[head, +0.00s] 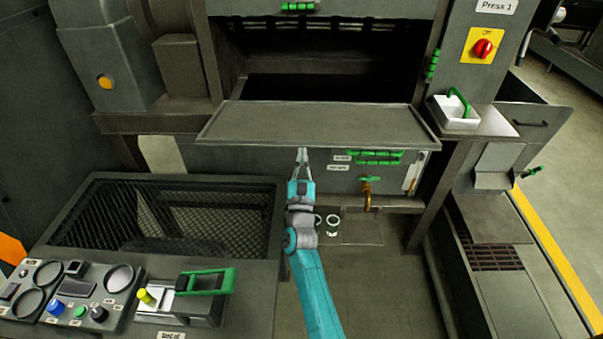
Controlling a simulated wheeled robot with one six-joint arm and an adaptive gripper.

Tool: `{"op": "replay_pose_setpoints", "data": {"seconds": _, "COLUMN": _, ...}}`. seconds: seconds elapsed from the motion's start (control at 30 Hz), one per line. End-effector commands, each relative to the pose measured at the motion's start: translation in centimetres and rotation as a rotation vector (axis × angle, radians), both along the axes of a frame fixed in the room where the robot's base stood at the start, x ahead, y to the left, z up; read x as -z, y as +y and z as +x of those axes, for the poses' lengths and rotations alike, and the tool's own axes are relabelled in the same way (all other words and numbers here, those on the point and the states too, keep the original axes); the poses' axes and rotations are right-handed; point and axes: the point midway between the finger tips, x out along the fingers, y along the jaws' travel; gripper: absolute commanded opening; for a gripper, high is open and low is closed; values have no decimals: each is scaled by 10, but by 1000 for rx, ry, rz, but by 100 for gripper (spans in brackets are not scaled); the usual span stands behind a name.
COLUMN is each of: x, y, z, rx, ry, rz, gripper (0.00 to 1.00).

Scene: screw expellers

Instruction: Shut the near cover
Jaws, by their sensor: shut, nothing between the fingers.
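The near cover looks to be the wide grey panel (322,124) on the front of the press. It lies out flat towards me, and the dark opening (320,60) behind and above it is uncovered. My gripper (302,151) is shut and empty at the middle of the panel's front edge, with its fingertips pointing at the press. I cannot tell whether the tips touch the edge or sit just below it.
Green handles (375,158) and a brass tap (367,192) are right of my gripper under the panel. A white box with a green handle (456,111) sits on a right-hand shelf.

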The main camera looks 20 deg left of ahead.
Motion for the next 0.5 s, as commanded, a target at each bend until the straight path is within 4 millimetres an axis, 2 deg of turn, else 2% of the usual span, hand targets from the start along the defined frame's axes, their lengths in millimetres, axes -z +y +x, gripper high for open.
{"op": "replay_pose_setpoints", "data": {"seconds": 0.03, "x": -10, "y": 0, "z": 5, "rx": -2, "ry": 4, "rz": 0, "gripper": 0}}
{"op": "replay_pose_setpoints", "data": {"seconds": 0.2, "x": -28, "y": 1, "z": 10, "rx": -2, "ry": 6, "rz": 0, "gripper": 0}}
{"op": "replay_pose_setpoints", "data": {"seconds": 0.5, "x": -38, "y": 2, "z": 11, "rx": -1, "ry": 3, "rz": 0, "gripper": 0}}
